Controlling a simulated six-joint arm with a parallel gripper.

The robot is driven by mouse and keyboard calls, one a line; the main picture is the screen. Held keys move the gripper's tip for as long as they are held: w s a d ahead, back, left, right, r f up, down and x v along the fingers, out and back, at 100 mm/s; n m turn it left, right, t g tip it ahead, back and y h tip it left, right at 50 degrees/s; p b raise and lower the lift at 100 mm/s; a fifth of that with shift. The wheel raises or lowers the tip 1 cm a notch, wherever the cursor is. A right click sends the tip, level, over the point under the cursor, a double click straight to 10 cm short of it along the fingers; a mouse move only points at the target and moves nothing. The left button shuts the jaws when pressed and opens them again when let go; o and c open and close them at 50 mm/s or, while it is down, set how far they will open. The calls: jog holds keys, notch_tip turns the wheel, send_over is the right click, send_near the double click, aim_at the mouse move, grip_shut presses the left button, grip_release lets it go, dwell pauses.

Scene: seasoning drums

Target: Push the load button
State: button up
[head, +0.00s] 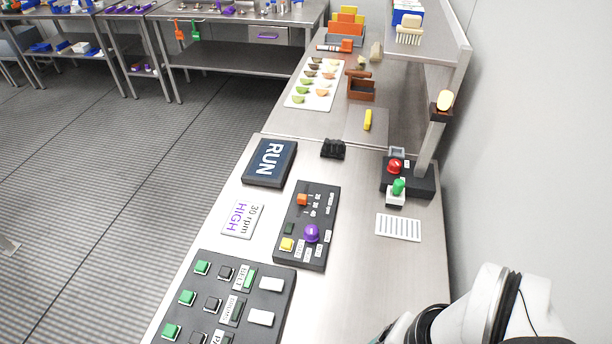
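No button carries a load label that I can read. A dark control box (307,226) on the steel counter carries a yellow button (287,244), a purple dome (311,233), an orange knob (302,199) and small labels. A larger panel (262,275) nearer the camera has green buttons (202,267), black buttons (226,272) and white rockers (271,284), with labels such as BELT. A red button (394,166) and a green button (398,187) stand by the post at right. My white arm shows at bottom right; my gripper is out of view.
A RUN display (270,162) and a card reading 30 rpm HIGH (242,220) lie left of the control box. A striped white card (398,227) lies at right. The counter between the box and this card is clear. A post (430,148) and wall bound the right side.

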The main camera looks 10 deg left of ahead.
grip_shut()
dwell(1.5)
